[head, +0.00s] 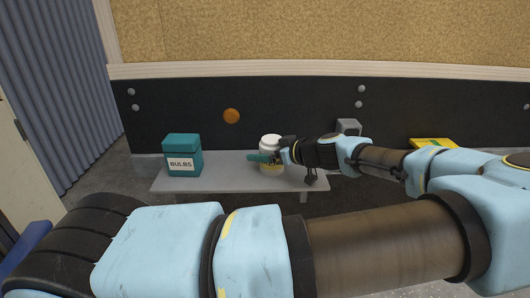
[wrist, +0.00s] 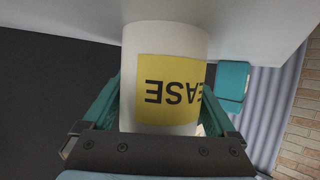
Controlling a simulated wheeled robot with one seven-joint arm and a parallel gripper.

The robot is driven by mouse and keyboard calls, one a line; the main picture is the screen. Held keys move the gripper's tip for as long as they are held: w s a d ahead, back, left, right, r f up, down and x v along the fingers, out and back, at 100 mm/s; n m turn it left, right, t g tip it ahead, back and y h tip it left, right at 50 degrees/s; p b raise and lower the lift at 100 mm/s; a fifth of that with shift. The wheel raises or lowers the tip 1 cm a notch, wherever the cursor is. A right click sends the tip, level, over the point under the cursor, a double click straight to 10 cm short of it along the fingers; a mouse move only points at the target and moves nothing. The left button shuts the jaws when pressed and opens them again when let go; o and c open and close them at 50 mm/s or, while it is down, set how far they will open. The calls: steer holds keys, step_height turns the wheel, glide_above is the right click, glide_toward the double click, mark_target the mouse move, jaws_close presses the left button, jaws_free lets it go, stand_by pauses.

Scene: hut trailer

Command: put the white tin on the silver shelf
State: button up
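The white tin (head: 271,143) with a yellow label is at the middle of a low silver-grey shelf (head: 225,183). In the wrist view the tin (wrist: 165,35) fills the space between the fingers, its label lettering upside down. My gripper (head: 268,158) comes in from the right, its teal fingers on both sides of the tin and seemingly touching it. In the wrist view my gripper (wrist: 163,100) looks shut on the tin. The tin's base is against or just above the shelf surface; I cannot tell which. My arm hides part of the shelf's right end.
A teal box marked BULBS (head: 182,156) stands on the shelf's left part, with bare shelf between it and the tin. A grey object (head: 348,127) is behind my arm, and a yellow item (head: 432,142) lies farther right. A black wall panel (head: 180,108) backs the shelf.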

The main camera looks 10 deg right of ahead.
steer(key=shift+o, duration=0.3)
steer(key=shift+r, duration=0.15)
steer(key=v, duration=1.2)
steer(key=shift+d+p, duration=0.1)
steer(key=shift+p, duration=0.25)
